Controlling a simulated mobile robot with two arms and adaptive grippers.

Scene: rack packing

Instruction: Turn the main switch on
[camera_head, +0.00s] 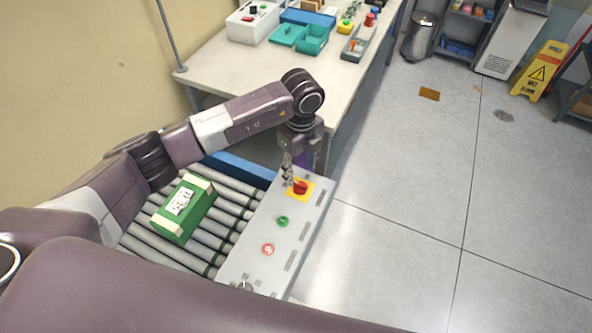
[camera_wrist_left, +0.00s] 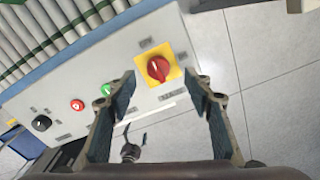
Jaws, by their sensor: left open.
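The main switch (camera_head: 301,187) is a red rotary knob on a yellow square plate at the far end of the grey control panel (camera_head: 262,225). In the left wrist view the red knob (camera_wrist_left: 158,68) shows between and beyond my fingers, with its grip bar slanted. My left gripper (camera_head: 288,172) is right by the switch in the head view, pointing down. In the left wrist view my left gripper (camera_wrist_left: 165,92) is open, its two fingers apart and empty. I cannot tell from these views whether a finger touches the knob. My right gripper is not in view.
A green button (camera_head: 283,221), a red button (camera_head: 268,249) and a black knob (camera_wrist_left: 41,123) sit along the panel. A green box (camera_head: 184,209) lies on the roller conveyor (camera_head: 222,222) beside it. A white table (camera_head: 240,70) with bins stands behind.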

